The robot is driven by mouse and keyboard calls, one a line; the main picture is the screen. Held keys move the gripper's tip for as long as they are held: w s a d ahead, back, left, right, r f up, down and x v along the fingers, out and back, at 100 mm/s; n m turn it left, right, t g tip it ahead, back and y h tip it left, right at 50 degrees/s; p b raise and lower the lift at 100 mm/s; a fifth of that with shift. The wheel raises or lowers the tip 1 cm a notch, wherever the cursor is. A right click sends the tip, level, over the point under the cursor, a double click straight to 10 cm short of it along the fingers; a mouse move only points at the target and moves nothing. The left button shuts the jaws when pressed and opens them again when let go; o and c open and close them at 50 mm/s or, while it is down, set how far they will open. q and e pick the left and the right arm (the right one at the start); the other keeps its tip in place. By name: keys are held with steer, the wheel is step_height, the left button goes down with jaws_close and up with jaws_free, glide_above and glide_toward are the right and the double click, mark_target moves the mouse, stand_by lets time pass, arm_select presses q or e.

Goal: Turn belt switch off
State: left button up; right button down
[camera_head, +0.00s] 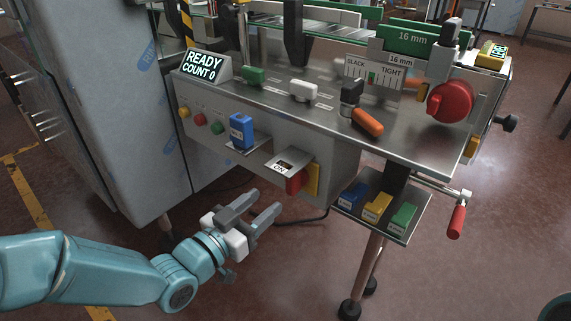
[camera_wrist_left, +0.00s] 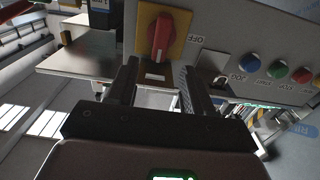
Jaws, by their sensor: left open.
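The belt switch is a red rotary knob (camera_head: 294,183) on a yellow plate (camera_head: 313,179), low on the machine's front panel. My right gripper is not in view.
A blue block (camera_head: 241,131) sits in a holder left of the switch, beside several coloured buttons. A small shelf (camera_head: 399,229) with blue, yellow and green blocks lies to the right. A READY COUNT 0 display (camera_head: 203,66) stands above. Floor is open around my left arm.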

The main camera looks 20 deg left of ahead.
mark_target(289, 182)
arm_select(q)
steer(key=p+x, duration=0.2)
steer(key=x, duration=0.6)
steer(key=shift+w+d+f, duration=0.1)
steer(key=shift+w, duration=0.15)
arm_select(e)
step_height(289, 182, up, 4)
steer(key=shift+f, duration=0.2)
arm_select(q)
jaws_close()
